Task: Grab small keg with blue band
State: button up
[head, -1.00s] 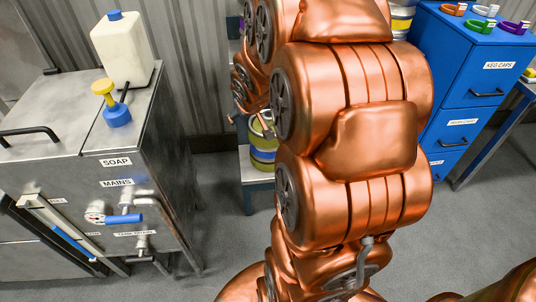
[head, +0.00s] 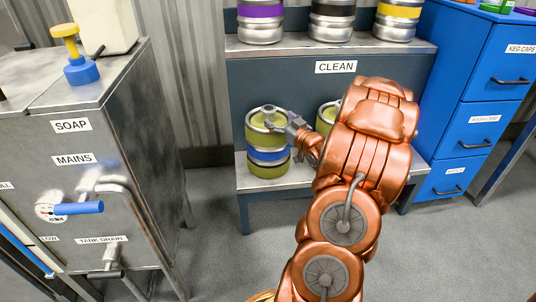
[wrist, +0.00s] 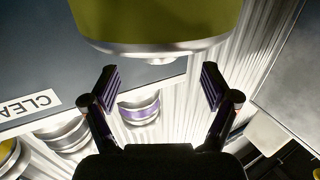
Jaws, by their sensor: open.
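The small keg with the blue band (head: 267,155) has an olive top and base. It stands upright on the lower shelf of the grey stand, at the left end. My gripper (head: 277,122) is close to its upper right side in the head view; I cannot tell whether they touch. In the wrist view my gripper (wrist: 160,88) is open, its two fingers apart with nothing between them. An olive keg surface with a silver rim (wrist: 155,25) fills the top of that view, just beyond the fingertips; no blue band shows there.
Another olive-topped keg (head: 326,117) stands to the right on the lower shelf (head: 262,183), partly behind my arm. Purple (head: 261,20), black (head: 332,18) and yellow (head: 398,18) banded kegs stand on the upper shelf. A steel sink unit (head: 85,190) is left, blue drawers (head: 490,110) right.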

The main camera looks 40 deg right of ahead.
aim_at(273, 113)
jog(key=shift+d+f, duration=0.1)
jog(key=shift+d, duration=0.05)
jog(key=shift+b+x, duration=1.7)
jog(key=shift+x, duration=1.4)
jog(key=shift+w+d+r, duration=0.1)
jog(key=shift+w+r, duration=0.15)
jog(key=shift+w, duration=0.35)
grip_shut()
